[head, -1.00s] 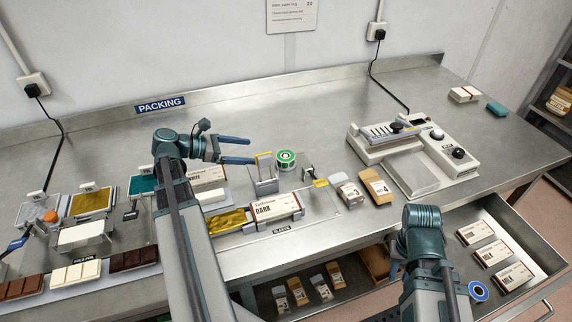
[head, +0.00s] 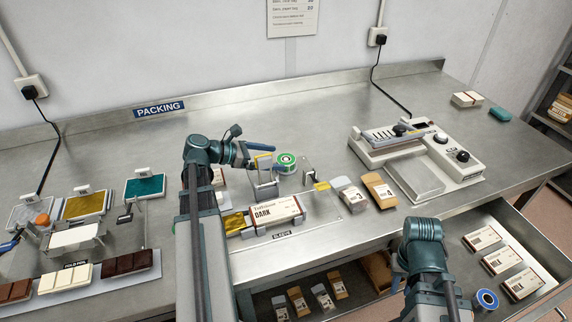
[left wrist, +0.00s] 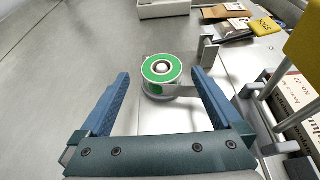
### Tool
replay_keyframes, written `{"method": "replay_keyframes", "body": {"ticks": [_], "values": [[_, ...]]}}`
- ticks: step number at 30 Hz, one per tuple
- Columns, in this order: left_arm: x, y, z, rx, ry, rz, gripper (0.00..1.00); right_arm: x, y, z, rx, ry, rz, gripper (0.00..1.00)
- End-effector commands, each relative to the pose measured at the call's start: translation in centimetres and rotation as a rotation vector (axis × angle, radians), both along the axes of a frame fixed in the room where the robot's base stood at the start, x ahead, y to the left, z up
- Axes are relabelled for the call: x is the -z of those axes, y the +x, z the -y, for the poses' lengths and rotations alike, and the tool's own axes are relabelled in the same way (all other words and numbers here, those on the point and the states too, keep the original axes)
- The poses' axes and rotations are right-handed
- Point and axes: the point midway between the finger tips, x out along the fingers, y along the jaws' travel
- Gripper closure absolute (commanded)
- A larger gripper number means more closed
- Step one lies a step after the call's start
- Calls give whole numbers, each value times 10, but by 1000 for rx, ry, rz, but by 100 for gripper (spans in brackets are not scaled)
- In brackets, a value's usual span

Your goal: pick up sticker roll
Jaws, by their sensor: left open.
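The sticker roll (head: 287,161), green and white with a hole in its middle, sits on the steel bench right of the centre stand. In the left wrist view the roll (left wrist: 161,70) shows from above, ahead of and between my fingertips. A pale strip runs from it to the right. My left gripper (head: 270,154) is open and empty, its blue fingers pointing at the roll; both fingers (left wrist: 160,74) show in the left wrist view. My right wrist is over the drawer's left side; only a bit of blue finger (head: 395,277) shows, the rest hidden.
A metal stand with a yellow piece (head: 264,178) is just in front of the left gripper. A boxed Dark bar (head: 277,212) lies nearer. A sealer machine (head: 415,160) stands right. The bench behind the roll is clear.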

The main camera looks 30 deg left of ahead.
Motion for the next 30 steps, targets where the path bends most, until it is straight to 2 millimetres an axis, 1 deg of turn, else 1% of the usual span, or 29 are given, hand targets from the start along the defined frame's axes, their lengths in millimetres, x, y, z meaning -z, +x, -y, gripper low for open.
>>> {"method": "replay_keyframes", "body": {"ticks": [5,10,15,21,23,24,29,30], "values": [[6,5,5,1,0,0,0,6,0,0,0,0,0,73],[18,19,21,2,0,0,0,18,0,0,0,0,0,73],[24,34,32,1,0,0,0,24,0,0,0,0,0,73],[22,34,32,-1,0,0,0,22,0,0,0,0,0,73],[22,34,32,0,0,0,9,22,0,0,0,0,0,73],[22,34,32,0,0,0,16,22,0,0,0,0,0,73],[22,34,32,0,0,0,45,22,0,0,0,0,0,73],[22,34,32,0,0,0,52,22,0,0,0,0,0,73]]}}
